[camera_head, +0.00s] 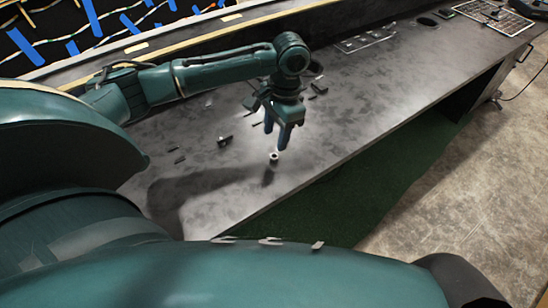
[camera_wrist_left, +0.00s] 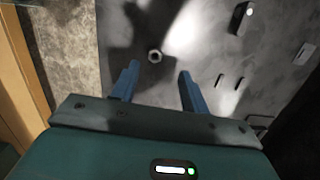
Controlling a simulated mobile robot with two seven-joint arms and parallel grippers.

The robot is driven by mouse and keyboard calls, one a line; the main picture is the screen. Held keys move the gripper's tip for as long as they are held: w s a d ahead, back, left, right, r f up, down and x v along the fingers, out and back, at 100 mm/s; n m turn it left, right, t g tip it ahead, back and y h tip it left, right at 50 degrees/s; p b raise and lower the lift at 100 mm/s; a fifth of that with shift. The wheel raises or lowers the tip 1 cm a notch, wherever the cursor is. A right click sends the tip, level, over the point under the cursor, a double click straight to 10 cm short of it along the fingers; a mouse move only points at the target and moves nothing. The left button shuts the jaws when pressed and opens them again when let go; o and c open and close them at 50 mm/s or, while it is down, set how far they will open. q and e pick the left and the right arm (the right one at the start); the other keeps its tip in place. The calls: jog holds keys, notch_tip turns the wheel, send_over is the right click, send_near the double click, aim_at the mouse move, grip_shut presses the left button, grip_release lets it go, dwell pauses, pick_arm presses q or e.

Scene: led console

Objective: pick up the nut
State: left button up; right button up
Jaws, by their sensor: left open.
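My left gripper (camera_head: 278,150) points down at the nut. Its blue fingers are open with nothing between them, and they show apart in the left wrist view (camera_wrist_left: 157,70). I cannot tell its exact height above the surface. My right gripper does not show.
Small dark parts lie on the console (camera_head: 400,85) behind and left of the gripper, including a dark block (camera_head: 225,141). The console's front edge drops to green flooring (camera_head: 350,190). A gridded panel (camera_head: 495,17) sits at the far right. The top right of the gripper is largely clear.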

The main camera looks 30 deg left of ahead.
pick_arm(q)
jog(key=f, duration=0.3)
jog(key=s+f, duration=0.1)
jog(key=f, duration=0.1)
jog(key=shift+d+f, duration=0.2)
jog(key=shift+f, duration=0.15)
grip_shut()
